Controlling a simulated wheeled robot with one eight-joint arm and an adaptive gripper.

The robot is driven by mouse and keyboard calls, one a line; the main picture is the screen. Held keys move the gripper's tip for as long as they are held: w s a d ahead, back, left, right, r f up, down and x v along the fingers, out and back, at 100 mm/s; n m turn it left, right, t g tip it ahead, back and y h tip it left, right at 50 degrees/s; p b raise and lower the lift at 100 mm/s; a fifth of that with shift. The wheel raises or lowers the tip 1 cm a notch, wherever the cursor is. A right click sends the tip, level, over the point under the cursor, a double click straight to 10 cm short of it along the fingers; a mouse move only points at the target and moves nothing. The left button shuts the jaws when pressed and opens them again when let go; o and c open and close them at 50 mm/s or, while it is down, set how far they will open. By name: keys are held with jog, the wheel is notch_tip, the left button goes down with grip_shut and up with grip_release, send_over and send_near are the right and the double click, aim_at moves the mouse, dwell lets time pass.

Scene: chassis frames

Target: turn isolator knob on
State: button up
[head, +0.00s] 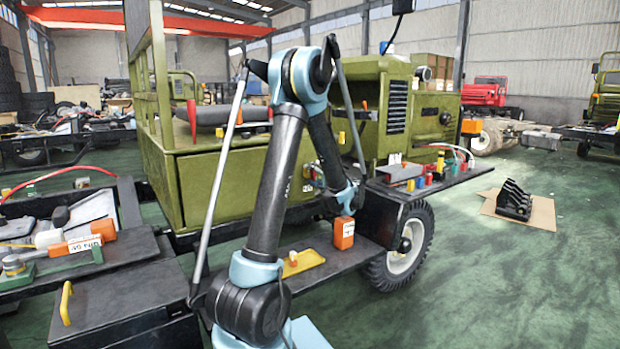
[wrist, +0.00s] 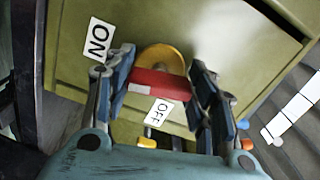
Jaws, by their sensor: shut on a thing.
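The isolator knob (wrist: 160,84) is a red bar in front of a yellow round plate (wrist: 164,56) on an olive-green panel (wrist: 215,45). In the wrist view the bar lies nearly level, with a white patch near its left end. A white ON label (wrist: 99,39) is at upper left of the knob, and an OFF label (wrist: 158,113) is just below it. My gripper (wrist: 163,76) is shut on the knob, one finger at each end of the bar.
Several coloured parts (head: 430,175) stand on the ledge to the right. The green floor at far right is mostly clear.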

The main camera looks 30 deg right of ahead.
jog(key=shift+d+m, duration=0.1)
jog(key=shift+m, duration=1.1)
jog(key=o, duration=1.1)
jog(key=shift+f, duration=0.15)
jog(key=shift+c, duration=0.2)
jog(key=shift+s, duration=0.1)
jog(key=s, duration=0.7)
jog(key=s+d, duration=0.1)
jog(key=s, duration=0.3)
jog(key=shift+s, duration=0.3)
